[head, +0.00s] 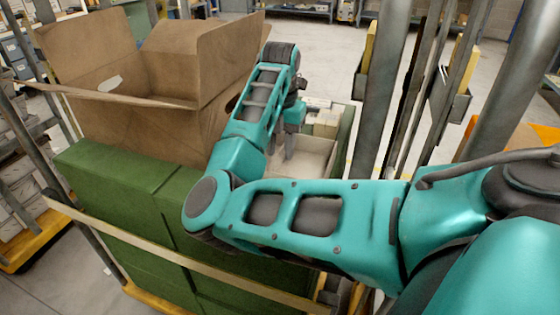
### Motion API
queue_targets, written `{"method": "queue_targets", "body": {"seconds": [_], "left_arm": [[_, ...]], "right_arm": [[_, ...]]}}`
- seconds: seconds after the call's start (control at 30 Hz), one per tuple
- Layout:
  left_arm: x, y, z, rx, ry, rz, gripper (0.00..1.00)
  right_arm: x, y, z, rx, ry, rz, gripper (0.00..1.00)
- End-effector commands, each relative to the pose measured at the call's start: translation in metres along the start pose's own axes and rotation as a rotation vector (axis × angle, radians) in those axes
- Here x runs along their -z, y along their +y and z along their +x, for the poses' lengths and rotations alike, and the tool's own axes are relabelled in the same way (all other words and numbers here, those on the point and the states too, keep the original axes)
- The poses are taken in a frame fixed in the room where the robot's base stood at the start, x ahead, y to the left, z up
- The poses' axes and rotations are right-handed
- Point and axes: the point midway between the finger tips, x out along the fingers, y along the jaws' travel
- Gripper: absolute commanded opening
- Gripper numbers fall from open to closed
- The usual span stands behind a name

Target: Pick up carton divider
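I cannot pick out a carton divider for certain. A large open brown cardboard carton (150,125) with raised flaps stands at the left; most of its inside is hidden by its walls. My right arm reaches in from the right across the front of the view. My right gripper (288,148) points down beyond the forearm, over or beside a pale open bin (318,158). The gripper is small and partly covered by the arm, so its opening and any contact are unclear. My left gripper is not in view.
Green boxes (120,190) stand below the carton, behind a pale wooden rail (150,248). Small pale boxes (325,122) sit by the bin. Grey metal posts (380,85) rise close to the right of the bin. Open floor (320,55) lies beyond.

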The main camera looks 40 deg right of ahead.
Motion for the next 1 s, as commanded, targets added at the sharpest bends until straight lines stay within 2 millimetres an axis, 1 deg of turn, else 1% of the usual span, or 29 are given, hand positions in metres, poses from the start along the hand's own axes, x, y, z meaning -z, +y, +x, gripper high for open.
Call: {"method": "queue_targets", "body": {"seconds": [0.03, 0.13, 0.4, 0.73, 0.77, 1.0], "left_arm": [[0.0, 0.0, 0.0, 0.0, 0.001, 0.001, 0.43], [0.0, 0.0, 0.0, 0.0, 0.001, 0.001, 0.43], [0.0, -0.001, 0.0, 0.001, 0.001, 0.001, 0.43], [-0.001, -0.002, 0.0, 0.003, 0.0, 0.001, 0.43], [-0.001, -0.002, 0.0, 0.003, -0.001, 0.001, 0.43], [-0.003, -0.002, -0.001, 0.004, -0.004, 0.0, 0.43]], "right_arm": [[0.001, 0.0, 0.008, 0.001, 0.002, -0.002, 0.34], [0.0, 0.0, 0.016, 0.0, 0.001, -0.001, 0.34], [0.0, 0.001, 0.018, -0.002, 0.0, 0.0, 0.33], [0.0, 0.001, 0.017, -0.002, 0.0, -0.001, 0.01], [0.0, 0.001, 0.017, -0.002, 0.0, -0.001, 0.0], [0.0, 0.001, 0.017, -0.002, 0.0, -0.001, 0.0]]}}
